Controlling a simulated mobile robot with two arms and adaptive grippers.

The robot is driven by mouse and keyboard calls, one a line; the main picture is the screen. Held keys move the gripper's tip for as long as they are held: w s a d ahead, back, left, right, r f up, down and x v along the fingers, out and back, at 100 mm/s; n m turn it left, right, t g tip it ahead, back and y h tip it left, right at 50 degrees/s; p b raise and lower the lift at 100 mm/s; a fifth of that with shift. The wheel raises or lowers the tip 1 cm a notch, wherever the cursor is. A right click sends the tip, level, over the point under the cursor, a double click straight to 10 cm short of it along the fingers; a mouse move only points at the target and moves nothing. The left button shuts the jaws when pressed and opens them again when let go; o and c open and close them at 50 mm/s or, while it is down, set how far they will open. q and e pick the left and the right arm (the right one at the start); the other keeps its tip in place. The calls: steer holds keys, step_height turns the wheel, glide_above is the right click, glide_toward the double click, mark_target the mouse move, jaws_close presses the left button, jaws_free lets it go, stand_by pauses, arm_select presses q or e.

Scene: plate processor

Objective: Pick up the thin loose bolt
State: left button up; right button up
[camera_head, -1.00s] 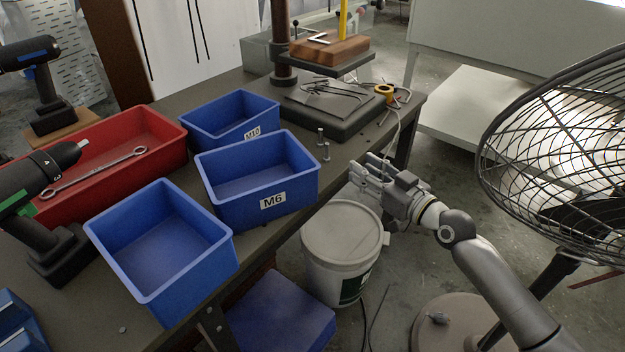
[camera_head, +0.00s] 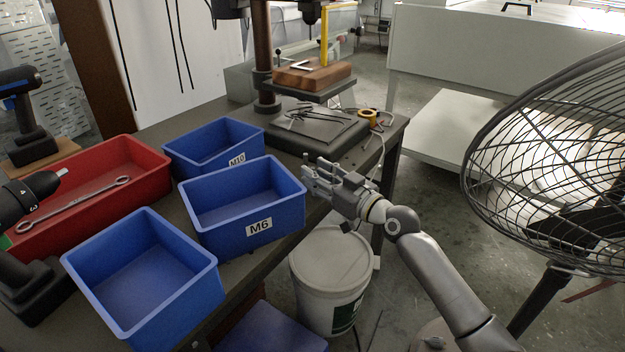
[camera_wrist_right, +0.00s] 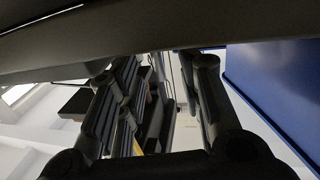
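My right gripper (camera_head: 312,176) reaches in from the right, low beside the right wall of the blue M6 bin (camera_head: 290,214) and over the table edge. Its fingers are spread apart, also in the right wrist view (camera_wrist_right: 155,90), and I see nothing clearly held between them. The two small upright metal bolts seen earlier stood where the fingertips are now. The fingers cover that spot, and I cannot tell a bolt from the grey fingertips or which bolt is the thin one. My left gripper is not in view.
The M6 bin wall (camera_wrist_right: 275,85) is close on the right in the wrist view. A blue M10 bin (camera_head: 190,160), another blue bin (camera_head: 205,262) and a red tray (camera_head: 150,185) stand left. A drill press base (camera_head: 345,143) is behind; a white bucket (camera_head: 330,250) is below; a fan (camera_head: 550,170) stands right.

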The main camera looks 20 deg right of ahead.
steer(key=shift+x, duration=1.05)
jaws_close()
